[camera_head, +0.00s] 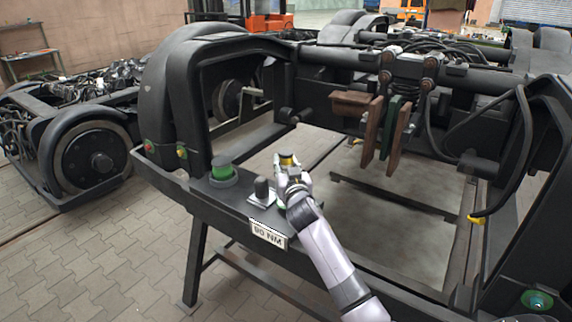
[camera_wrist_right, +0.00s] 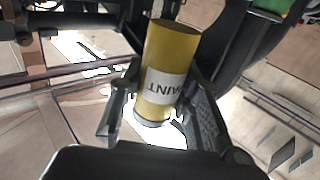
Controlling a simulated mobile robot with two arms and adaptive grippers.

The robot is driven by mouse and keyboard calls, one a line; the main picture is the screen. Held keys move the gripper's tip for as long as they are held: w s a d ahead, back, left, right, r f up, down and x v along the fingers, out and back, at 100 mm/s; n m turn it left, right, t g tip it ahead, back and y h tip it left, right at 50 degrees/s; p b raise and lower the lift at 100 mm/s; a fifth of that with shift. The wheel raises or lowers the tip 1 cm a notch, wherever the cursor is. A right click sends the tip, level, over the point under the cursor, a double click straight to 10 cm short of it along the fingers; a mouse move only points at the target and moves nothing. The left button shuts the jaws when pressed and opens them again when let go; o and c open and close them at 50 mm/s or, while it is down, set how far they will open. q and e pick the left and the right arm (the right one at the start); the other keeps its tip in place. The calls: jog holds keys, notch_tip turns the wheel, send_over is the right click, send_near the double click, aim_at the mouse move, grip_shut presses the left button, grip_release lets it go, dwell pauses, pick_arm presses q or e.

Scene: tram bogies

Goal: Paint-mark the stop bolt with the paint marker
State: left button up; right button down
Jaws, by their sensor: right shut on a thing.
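My right gripper (camera_head: 291,180) is shut on the paint marker (camera_head: 287,160) above the dark front beam of the near bogie. In the right wrist view, the paint marker (camera_wrist_right: 170,52) is a yellow cylinder with a white label reading PAINT, held between the two fingers of my right gripper (camera_wrist_right: 160,112). To the left of the gripper, a short dark upright peg (camera_head: 262,187) stands on a pale plate on the beam. I cannot tell which part is the stop bolt. My left gripper is not in view.
A white sign reading 90 NM (camera_head: 268,234) is on the front of the beam. Brown pads (camera_head: 372,135) and hoses hang in the bogie frame to the right. Another bogie with a wheel (camera_head: 92,160) stands at the left. The paved floor (camera_head: 90,265) at front left is clear.

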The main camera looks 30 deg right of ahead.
jog(key=shift+f+b, duration=1.85)
jog(key=shift+f, duration=0.2)
jog(key=shift+f+b, duration=1)
jog(key=shift+f, duration=0.25)
jog(key=shift+f, duration=0.3)
jog(key=shift+r, duration=0.1)
notch_tip(320, 180, up, 6)
jog(key=p, duration=0.5)
jog(key=shift+r, duration=0.1)
